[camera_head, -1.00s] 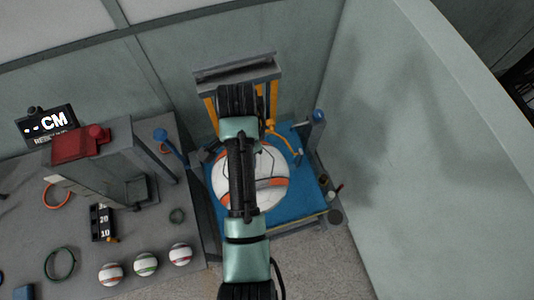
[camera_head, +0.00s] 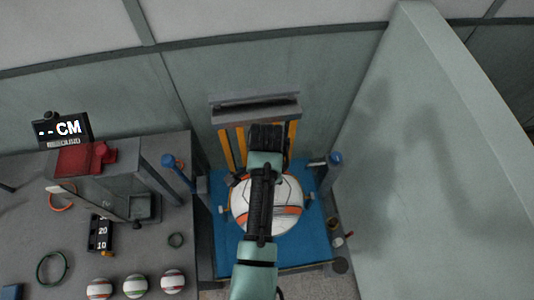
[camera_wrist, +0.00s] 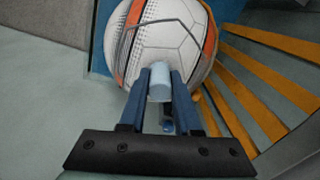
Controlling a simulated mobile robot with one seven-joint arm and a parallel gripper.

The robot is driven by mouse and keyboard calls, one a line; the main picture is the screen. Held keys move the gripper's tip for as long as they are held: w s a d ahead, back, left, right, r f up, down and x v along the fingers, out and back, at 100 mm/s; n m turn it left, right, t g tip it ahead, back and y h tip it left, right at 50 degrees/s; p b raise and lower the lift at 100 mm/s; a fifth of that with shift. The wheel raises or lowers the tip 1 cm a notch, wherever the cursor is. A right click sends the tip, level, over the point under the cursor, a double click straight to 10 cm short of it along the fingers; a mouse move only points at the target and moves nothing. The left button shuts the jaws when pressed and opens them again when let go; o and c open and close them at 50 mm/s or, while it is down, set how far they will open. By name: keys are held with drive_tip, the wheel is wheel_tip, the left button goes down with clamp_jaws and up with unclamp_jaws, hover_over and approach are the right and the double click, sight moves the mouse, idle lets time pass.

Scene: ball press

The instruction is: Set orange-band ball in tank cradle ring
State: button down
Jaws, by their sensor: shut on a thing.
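The orange-band ball (camera_head: 285,212), large and white with orange panels, shows over the blue bed of the press tank (camera_head: 225,262). My arm covers its middle. In the wrist view the ball (camera_wrist: 165,38) lies just beyond my fingertips. My gripper (camera_wrist: 160,80) is shut on a pale blue peg (camera_wrist: 160,90) against the near side of the ball. The peg's join to the ball is hidden. The cradle ring cannot be made out under the ball, and I cannot tell whether the ball rests or hangs above the bed.
Yellow bars (camera_head: 228,150) and a grey crossbeam (camera_head: 255,106) stand behind the ball. Blue-capped posts flank the tank, left (camera_head: 168,161) and right (camera_head: 335,158). The bench at left holds several small balls (camera_head: 135,286), a display (camera_head: 62,130) and rings. A pale wall (camera_head: 430,150) closes the right side.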

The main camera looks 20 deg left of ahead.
drive_tip(key=shift+w+f+b, duration=0.1)
drive_tip(key=shift+f+b, duration=0.95)
drive_tip(key=shift+f, duration=0.3)
drive_tip(key=shift+f, duration=0.2)
drive_tip(key=c, duration=0.6)
unclamp_jaws()
drive_tip(key=shift+r, duration=0.1)
wheel_tip(320, 180, up, 11)
drive_tip(key=shift+f, duration=0.1)
drive_tip(key=shift+r+p, duration=0.75)
drive_tip(key=shift+p, duration=0.05)
